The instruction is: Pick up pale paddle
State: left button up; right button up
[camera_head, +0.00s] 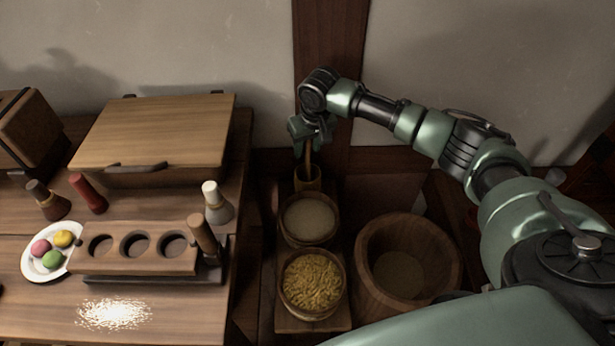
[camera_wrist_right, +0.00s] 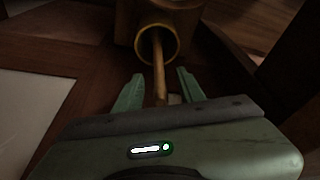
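A slim light-brown wooden handle (camera_wrist_right: 158,65), likely the pale paddle's, stands in a narrow yellow-brown cup (camera_wrist_right: 160,38). In the head view the handle (camera_head: 308,157) rises from the cup (camera_head: 307,180) toward my right gripper (camera_head: 309,138). The paddle's lower end is hidden inside the cup. In the right wrist view my right gripper (camera_wrist_right: 160,78) is open, with one finger on each side of the handle. Gaps show between the fingers and the handle. My left gripper is in neither view.
Close to the cup are a bowl of pale grain (camera_head: 309,219), a bowl of yellow pieces (camera_head: 313,281) and a wooden tub (camera_head: 362,262). A wall post (camera_head: 328,40) rises behind. The left table holds a holed wooden block (camera_head: 190,262) and a board-topped box (camera_head: 160,130).

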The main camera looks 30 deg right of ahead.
grip_shut()
jog(key=shift+r, duration=0.1)
